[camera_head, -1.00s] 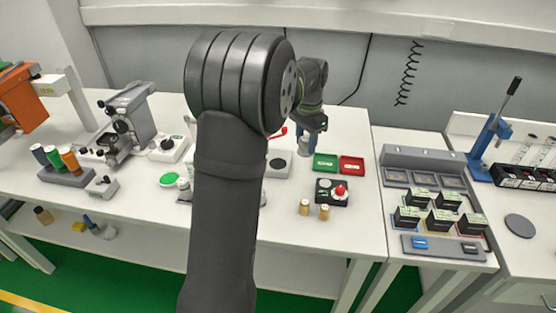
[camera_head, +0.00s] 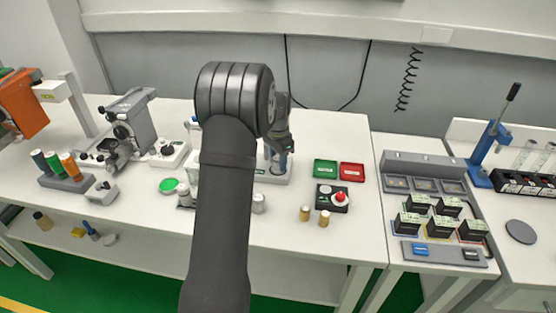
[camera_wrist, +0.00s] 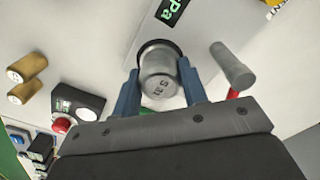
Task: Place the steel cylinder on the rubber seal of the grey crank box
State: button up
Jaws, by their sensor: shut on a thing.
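A dark ring, which looks like the rubber seal (camera_wrist: 147,47), shows just behind the cylinder's far end. I cannot tell whether they touch. The pale grey crank box (camera_wrist: 188,48) lies beneath, with a dark "kPa" display and a grey crank knob (camera_wrist: 232,66) on a red arm beside the right finger. In the head view my gripper (camera_head: 277,158) is over the box (camera_head: 275,178), partly hidden by my arm.
Green (camera_head: 325,171) and red (camera_head: 352,172) trays stand right of the box. A black box with a red button (camera_head: 332,198) and two brass cylinders (camera_head: 314,216) stand nearer the front. A microscope-like device (camera_head: 130,125) stands left. The front right of the table is clear.

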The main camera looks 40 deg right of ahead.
aim_at(278, 158)
jog(key=o, duration=1.1)
notch_tip(278, 158, up, 12)
notch_tip(278, 158, down, 12)
jog(key=shift+f, duration=0.2)
jog(key=shift+r, duration=2.05)
jog(key=shift+f, duration=0.1)
